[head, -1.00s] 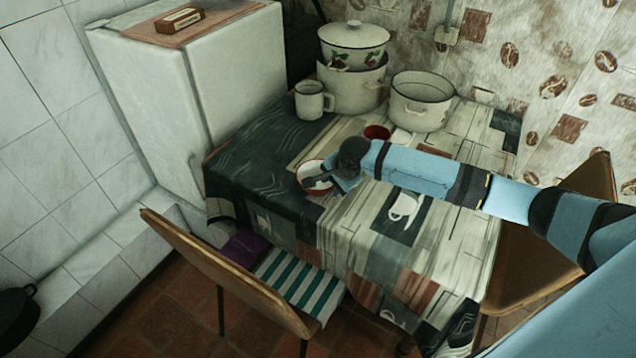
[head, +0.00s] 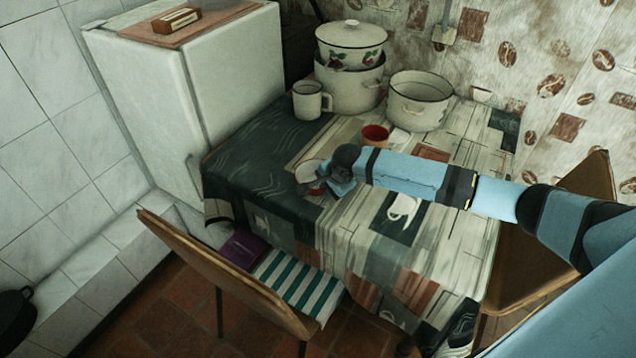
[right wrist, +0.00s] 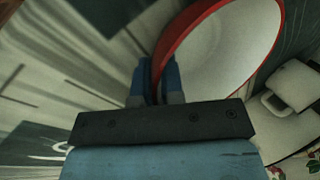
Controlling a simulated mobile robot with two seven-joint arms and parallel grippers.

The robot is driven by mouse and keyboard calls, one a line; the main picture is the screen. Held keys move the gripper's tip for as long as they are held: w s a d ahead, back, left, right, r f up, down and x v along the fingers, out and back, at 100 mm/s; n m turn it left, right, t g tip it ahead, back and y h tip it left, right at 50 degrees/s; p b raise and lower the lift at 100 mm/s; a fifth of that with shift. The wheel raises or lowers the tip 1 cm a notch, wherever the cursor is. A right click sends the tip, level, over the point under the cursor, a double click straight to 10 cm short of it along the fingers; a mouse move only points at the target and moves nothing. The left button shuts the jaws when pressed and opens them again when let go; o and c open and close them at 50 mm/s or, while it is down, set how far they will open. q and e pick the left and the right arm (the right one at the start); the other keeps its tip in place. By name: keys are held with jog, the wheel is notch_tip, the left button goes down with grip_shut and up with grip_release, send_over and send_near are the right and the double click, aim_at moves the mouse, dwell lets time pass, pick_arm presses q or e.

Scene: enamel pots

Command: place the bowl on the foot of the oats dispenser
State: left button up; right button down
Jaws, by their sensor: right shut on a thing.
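The bowl (head: 307,171), white inside with a red rim, is at the left end of my right arm, over the dark part of the tablecloth. My right gripper (head: 322,183) is shut on its edge, and the arm hides part of the bowl. In the right wrist view the fingers (right wrist: 158,78) pinch the red rim of the bowl (right wrist: 225,45), whose pale inside faces the camera. The bowl looks tilted; its height over the table is hard to tell. I cannot make out an oats dispenser in either view. My left gripper is not in view.
On the table (head: 245,165) stand a white mug (head: 307,101), a lidded pot (head: 350,45) on a larger pot (head: 350,90), an open pot (head: 420,103) and a red cup (head: 375,133). A chair (head: 225,270) is in front. The table's left part is clear.

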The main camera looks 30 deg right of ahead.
jog(key=shift+r, duration=0.1)
notch_tip(320, 180, up, 18)
jog(key=p, duration=0.2)
jog(key=s+a+r+n+g+y, duration=0.35)
jog(key=a+n, duration=0.55)
jog(key=n, duration=0.5)
pick_arm(q)
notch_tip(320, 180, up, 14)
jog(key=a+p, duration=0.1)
jog(key=p, duration=1.3)
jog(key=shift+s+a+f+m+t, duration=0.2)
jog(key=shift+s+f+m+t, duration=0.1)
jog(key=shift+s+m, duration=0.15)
pick_arm(e)
jog(key=s+r+n, duration=0.1)
jog(key=s+r, duration=0.9)
jog(key=shift+s+a+r+g, duration=0.2)
jog(key=shift+a+r+g, duration=0.05)
jog(key=shift+g, duration=0.2)
jog(key=shift+a+f, duration=0.1)
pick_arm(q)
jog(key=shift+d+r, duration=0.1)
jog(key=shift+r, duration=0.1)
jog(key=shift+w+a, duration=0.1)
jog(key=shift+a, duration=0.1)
pick_arm(e)
jog(key=shift+s, duration=0.15)
